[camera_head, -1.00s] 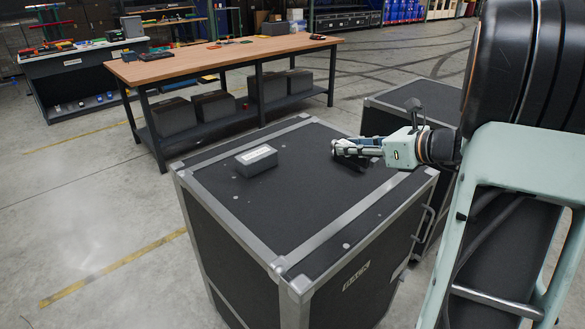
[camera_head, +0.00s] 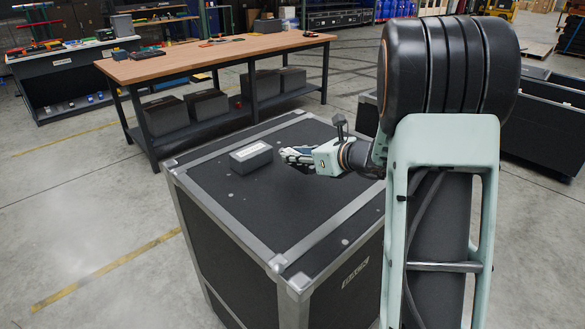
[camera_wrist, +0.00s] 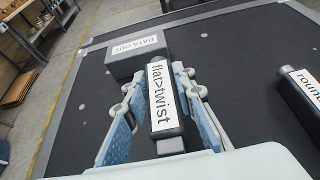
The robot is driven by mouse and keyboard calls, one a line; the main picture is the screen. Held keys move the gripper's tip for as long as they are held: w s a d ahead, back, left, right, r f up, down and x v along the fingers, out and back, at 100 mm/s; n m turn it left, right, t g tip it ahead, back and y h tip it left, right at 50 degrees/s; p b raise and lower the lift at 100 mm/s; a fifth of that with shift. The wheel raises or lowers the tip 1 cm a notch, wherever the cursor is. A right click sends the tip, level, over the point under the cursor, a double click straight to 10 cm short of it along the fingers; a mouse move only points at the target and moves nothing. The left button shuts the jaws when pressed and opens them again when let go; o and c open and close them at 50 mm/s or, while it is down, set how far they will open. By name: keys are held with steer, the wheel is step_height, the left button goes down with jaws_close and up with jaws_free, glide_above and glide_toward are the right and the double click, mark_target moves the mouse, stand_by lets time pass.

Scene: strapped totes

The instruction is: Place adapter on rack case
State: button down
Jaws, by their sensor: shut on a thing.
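The rack case (camera_head: 300,207) is a large black case with grey metal edges and a label on its front. My gripper (camera_head: 287,156) is over its top, at the right of a grey DATA OUT box (camera_head: 251,160). In the wrist view my gripper (camera_wrist: 160,82) is shut on a dark adapter (camera_wrist: 161,95) with a white label reading "flat>twist". The adapter's far end overlaps the near side of the DATA OUT box (camera_wrist: 136,62); I cannot tell whether they touch. The held adapter cannot be made out in the head view.
A second dark adapter (camera_wrist: 301,98), labelled "round...", lies on the case top to the right. A wooden workbench (camera_head: 215,55) with dark boxes underneath stands behind. More dark cases (camera_head: 545,120) stand at the right. The case top's near-left part is clear.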

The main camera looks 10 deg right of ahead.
mark_target(292, 165)
steer(key=f, duration=0.3)
steer(key=shift+w+a+f, duration=0.25)
steer(key=shift+a+f, duration=0.15)
steer(key=shift+f+b, duration=0.15)
steer(key=shift+b, duration=0.2)
steer(key=shift+d+f, duration=0.1)
steer(key=shift+f, duration=0.05)
steer(key=c, duration=1.6)
jaws_free()
steer(key=shift+r+p, duration=0.3)
steer(key=shift+r, duration=0.1)
steer(key=v, duration=1.2)
steer(key=shift+s+f, duration=0.1)
steer(key=shift+f, duration=0.15)
